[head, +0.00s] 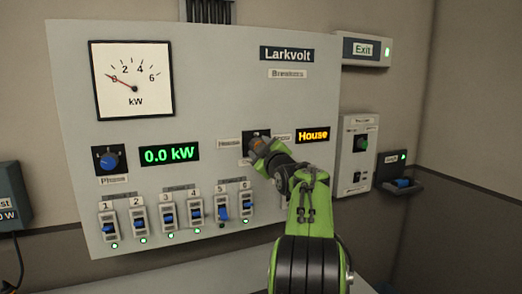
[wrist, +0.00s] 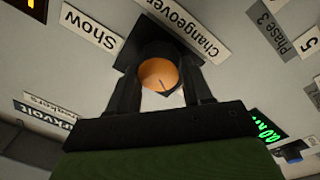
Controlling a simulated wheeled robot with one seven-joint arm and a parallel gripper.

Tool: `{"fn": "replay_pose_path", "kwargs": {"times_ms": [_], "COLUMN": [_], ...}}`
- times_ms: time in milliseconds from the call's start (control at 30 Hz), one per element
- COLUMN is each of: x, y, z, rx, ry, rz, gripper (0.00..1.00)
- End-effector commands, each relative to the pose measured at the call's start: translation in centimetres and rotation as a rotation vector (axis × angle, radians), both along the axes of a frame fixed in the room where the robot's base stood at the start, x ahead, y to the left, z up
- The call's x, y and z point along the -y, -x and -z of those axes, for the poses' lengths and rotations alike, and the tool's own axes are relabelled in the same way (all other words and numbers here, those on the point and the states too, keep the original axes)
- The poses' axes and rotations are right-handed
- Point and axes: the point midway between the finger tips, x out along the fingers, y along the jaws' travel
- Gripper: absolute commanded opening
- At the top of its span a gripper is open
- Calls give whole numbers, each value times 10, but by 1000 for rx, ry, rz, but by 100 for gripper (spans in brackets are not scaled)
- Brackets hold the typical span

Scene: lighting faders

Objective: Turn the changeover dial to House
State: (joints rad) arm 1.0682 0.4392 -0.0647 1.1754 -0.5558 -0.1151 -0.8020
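The orange changeover dial (wrist: 160,76) sits on a dark square plate (wrist: 128,52) in the wrist view, with a short dark mark on its face. In the head view, my gripper (head: 259,149) is at the dial and hides most of it. In the wrist view, my gripper's two dark fingers (wrist: 162,92) stand on both sides of the dial, close against it, and look shut on it. A "Show" label (wrist: 89,30) and a "Changeover" label (wrist: 184,27) are beside the plate. The amber display (head: 313,135) reads "House".
The grey panel (head: 215,75) also carries a kW meter (head: 132,80), a green "0.0 kW" display (head: 169,154), a blue phase knob (head: 109,161) and a row of several faders (head: 168,219) below. A side box with a green knob (head: 361,144) is to the right.

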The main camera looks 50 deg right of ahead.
Motion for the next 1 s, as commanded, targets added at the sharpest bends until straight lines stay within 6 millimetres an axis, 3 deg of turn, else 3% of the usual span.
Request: {"fn": "replay_pose_path", "kwargs": {"times_ms": [33,133,467,1000], "x": [0,0,-3,-75], "y": [0,0,5,118], "z": [0,0,0,10], "rx": [0,1,1,2], "ry": [0,-1,0,-1], "rz": [0,0,1,3], "gripper": [58,73,73,73]}}
